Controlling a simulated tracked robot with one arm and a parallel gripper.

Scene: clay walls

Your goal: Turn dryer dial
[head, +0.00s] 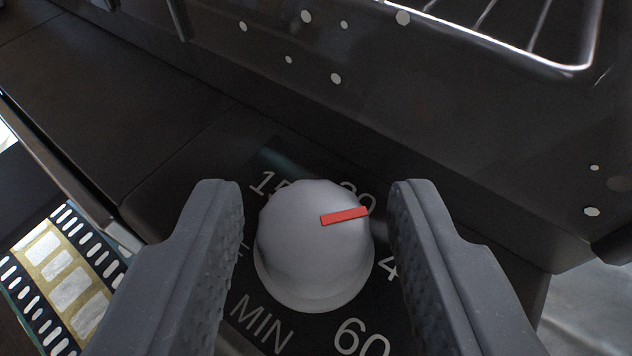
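The dial (310,252) is a round light grey knob with a red pointer mark (344,216), standing on a dark panel printed with white numbers and "MIN". The red mark points to the right and slightly up, toward the right side of the knob. My gripper (314,215) is open, with one dark ridged finger on each side of the knob. A gap shows between the right finger and the knob; the left finger is very close to it, and I cannot tell whether they touch. The knob and fingers hide some of the numbers.
A dark housing with several pale round spots (336,78) rises behind the dial panel. A metal wire rack (545,62) is at the top right. A patterned strip (62,272) in tan, black and white lies at the lower left. A pale surface (590,312) shows at the lower right.

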